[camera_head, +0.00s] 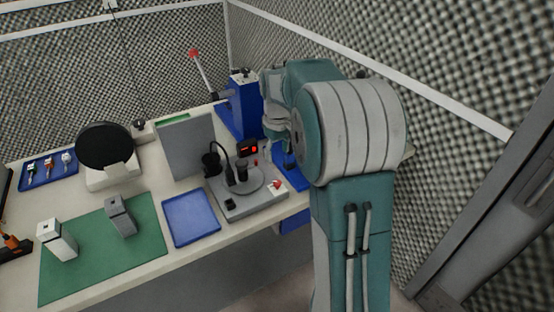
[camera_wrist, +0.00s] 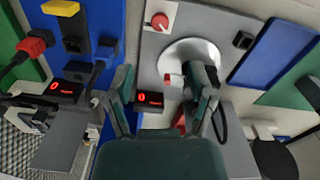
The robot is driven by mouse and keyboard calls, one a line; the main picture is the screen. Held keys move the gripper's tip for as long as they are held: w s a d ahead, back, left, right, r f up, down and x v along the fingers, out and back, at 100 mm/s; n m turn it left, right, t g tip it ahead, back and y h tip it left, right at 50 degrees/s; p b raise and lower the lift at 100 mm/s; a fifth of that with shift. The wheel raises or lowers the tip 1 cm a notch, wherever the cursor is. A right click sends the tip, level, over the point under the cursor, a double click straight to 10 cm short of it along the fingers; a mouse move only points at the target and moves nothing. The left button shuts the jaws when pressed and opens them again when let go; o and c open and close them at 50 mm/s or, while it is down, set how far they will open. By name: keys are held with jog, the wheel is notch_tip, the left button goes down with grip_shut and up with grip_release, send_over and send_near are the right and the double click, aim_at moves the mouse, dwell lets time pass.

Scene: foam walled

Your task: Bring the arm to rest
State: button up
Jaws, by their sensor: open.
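My arm (camera_head: 352,130) is teal and grey, and stands at the right of the bench in the head view. It is bent over toward the bench's right end. My gripper (camera_wrist: 167,76) is open in the wrist view, with its two teal fingers apart. It points down over the bench near the grey station (camera_wrist: 150,45). The right finger overlaps the station's round plate (camera_wrist: 183,50) in the picture; I cannot tell the height between them. I see nothing held between the fingertips. In the head view the fingers are hidden behind the arm.
The grey station (camera_head: 248,205), with a red knob, is near the arm. A blue stand (camera_head: 243,104) with a red-tipped lever (camera_head: 203,73) is behind it. A blue tray (camera_head: 190,218) and green mat (camera_head: 95,270) lie left. Foam walls (camera_head: 440,75) enclose the area closely at right.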

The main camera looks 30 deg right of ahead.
dwell(0.4)
jog(key=s+a+r+m+t, duration=0.2)
jog(key=s+a+r+t, duration=0.1)
jog(key=s+a+r, duration=0.8)
jog(key=s+a+f+t, duration=0.1)
jog(key=s, duration=0.6)
jog(key=s+a+f+m+t, duration=0.1)
jog(key=s+a+f, duration=0.1)
jog(key=s, duration=0.5)
jog(key=shift+s+a+f+t, duration=0.2)
jog(key=shift+s+a+t, duration=0.1)
jog(key=shift+s, duration=0.05)
